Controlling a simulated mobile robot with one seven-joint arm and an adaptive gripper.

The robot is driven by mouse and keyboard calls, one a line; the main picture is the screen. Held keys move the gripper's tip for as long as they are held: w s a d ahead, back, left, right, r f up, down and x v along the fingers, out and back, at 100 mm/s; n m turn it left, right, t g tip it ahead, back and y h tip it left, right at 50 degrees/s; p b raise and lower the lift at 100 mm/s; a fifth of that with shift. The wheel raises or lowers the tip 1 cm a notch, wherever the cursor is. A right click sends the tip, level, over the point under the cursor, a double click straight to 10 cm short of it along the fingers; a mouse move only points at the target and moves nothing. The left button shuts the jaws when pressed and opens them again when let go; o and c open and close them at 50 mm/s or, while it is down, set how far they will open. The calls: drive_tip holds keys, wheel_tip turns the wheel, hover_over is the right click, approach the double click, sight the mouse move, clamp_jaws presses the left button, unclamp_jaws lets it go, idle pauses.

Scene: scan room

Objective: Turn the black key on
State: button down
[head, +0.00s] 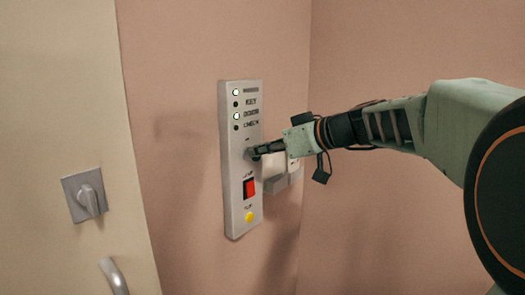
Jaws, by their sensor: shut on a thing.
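A tall grey control panel (235,205) is mounted on the pink wall. My gripper (258,151) reaches in from the right at the panel's middle height. Its dark fingers are shut on the black key at the key switch (247,154). The fingers hide most of the key, so its turn angle cannot be told. On the panel above, a row of small indicators has two lit green-white, the top one (236,92) and the third (236,116); the others are dark.
A pale wall box (282,180) sits just right of the panel, behind my gripper. A grey knob plate (86,195) and curved handle (114,276) are at left.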

drive_tip(key=m+g+y, duration=0.1)
drive_tip(key=m+y, duration=0.1)
drive_tip(key=m, duration=0.2)
drive_tip(key=w+f+m+g+y+b, duration=0.1)
drive_tip(key=m+y, duration=0.1)
drive_tip(key=m, duration=0.2)
drive_tip(key=d+m+g+y+b, duration=0.1)
drive_tip(key=m+y, duration=0.1)
drive_tip(key=m, duration=0.3)
drive_tip(key=shift+w+d+f+g+y, duration=0.1)
drive_tip(key=shift+w+f+g+y, duration=0.1)
drive_tip(key=shift+f+g+y, duration=0.15)
idle(0.3)
idle(0.5)
drive_tip(key=c, duration=2.1)
unclamp_jaws()
drive_tip(key=shift+d, duration=0.1)
drive_tip(key=v, duration=1.2)
drive_tip(key=shift+s+f, duration=0.1)
drive_tip(key=shift+s, duration=0.05)
